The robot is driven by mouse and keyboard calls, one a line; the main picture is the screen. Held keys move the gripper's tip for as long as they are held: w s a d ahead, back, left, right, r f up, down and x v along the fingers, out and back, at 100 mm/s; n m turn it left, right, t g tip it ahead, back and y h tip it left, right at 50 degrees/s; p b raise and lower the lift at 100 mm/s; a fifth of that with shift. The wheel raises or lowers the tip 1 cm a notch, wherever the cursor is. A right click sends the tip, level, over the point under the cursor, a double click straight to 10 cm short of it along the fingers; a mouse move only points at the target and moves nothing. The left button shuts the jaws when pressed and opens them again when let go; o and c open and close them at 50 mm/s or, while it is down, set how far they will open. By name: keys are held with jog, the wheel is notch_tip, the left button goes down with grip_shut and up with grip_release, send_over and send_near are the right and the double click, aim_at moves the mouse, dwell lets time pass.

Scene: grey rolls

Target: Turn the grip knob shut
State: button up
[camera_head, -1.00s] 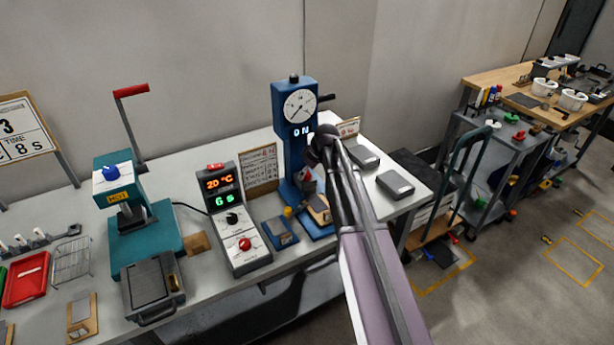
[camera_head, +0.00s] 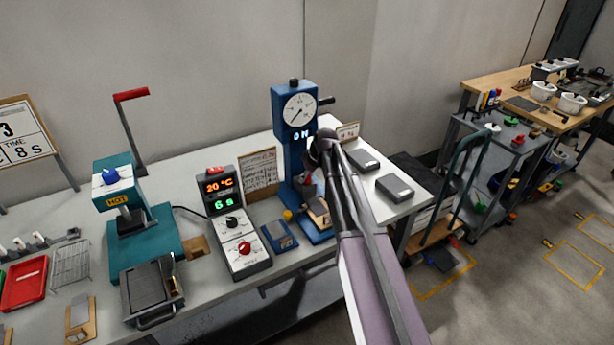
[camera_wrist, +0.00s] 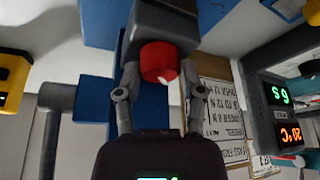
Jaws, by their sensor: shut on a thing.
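The red grip knob (camera_wrist: 160,62) sits on the end of a dark grey clamp block (camera_wrist: 165,22) in the wrist view. My gripper (camera_wrist: 160,78) has one finger on either side of the knob and is shut on it. The block belongs to the blue upright tester (camera_head: 294,150), which has a round white dial (camera_head: 299,109) and a small lit display below it. In the head view my arm hides the knob and most of my gripper.
Left of the tester stand a control box (camera_head: 235,222) with lit displays and a teal press (camera_head: 140,230) with a red-handled lever. Grey blocks (camera_head: 394,187) lie on the bench to the right. A printed card (camera_wrist: 218,105) is close beside my gripper.

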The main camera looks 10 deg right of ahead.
jog(key=m+h, duration=0.1)
jog(key=m, duration=0.3)
jog(key=shift+s+a+t, duration=0.1)
jog(key=shift+t, duration=0.3)
jog(key=m+h, duration=0.2)
jog(key=m, duration=0.2)
jog(key=shift+m, duration=0.4)
jog(key=m+h, duration=0.2)
jog(key=m, duration=0.2)
jog(key=shift+a, duration=0.1)
jog(key=shift+m+g+h, duration=0.5)
jog(key=shift+m+h, duration=0.2)
jog(key=shift+m, duration=1.8)
jog(key=o, duration=1.2)
jog(key=shift+c, duration=0.2)
jog(key=shift+n, duration=0.3)
